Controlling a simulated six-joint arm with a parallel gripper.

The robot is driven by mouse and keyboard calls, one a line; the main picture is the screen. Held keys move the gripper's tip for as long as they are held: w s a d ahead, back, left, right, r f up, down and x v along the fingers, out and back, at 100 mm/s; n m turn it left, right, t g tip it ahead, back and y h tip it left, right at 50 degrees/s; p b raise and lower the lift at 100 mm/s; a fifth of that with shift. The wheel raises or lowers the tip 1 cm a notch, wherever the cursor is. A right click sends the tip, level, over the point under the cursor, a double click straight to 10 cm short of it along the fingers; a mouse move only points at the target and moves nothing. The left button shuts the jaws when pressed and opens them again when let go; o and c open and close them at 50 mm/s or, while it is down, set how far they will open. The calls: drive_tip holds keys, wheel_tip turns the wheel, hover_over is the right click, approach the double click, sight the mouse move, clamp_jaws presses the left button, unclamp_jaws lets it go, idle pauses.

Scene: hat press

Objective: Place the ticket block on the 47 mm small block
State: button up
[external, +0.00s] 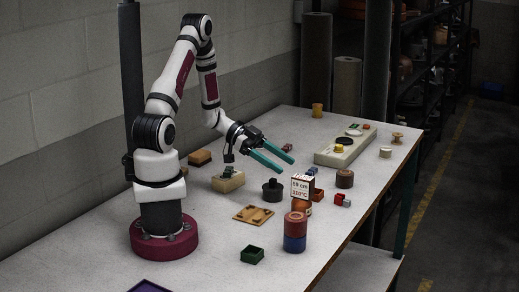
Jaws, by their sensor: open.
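I cannot tell which piece is the 47 mm small block, as no size marking is legible on the other pieces. My gripper (290,154) has two teal fingers, open and empty, above the table behind and left of the ticket block.
A red and blue round stack (295,232) stands in front. A black hat-like form (272,190), a wooden board (254,214), a green tray (252,255) and a beige block (228,181) lie leftward. A brown round block (345,178) and long beige base (345,146) are rightward.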

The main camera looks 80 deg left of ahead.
drive_tip(key=v, duration=0.4)
drive_tip(key=w+a+r+y, duration=0.55)
drive_tip(key=w+y, duration=0.25)
drive_tip(key=y, duration=0.2)
drive_tip(key=s+r+n+g+y, duration=0.2)
drive_tip(key=s+r+y, duration=0.1)
drive_tip(key=y, duration=0.1)
drive_tip(key=s+d+g+h, duration=0.1)
drive_tip(key=s+d+g, duration=0.2)
drive_tip(key=s+d, duration=0.4)
drive_tip(key=s+d+n+g+h, duration=0.1)
drive_tip(key=s+d+g, duration=0.3)
drive_tip(key=s+d, duration=0.4)
drive_tip(key=s, duration=0.7)
drive_tip(key=shift+d+r+g+h, duration=0.2)
drive_tip(key=shift+r+g+h, duration=0.1)
drive_tip(key=shift+r+h, duration=0.1)
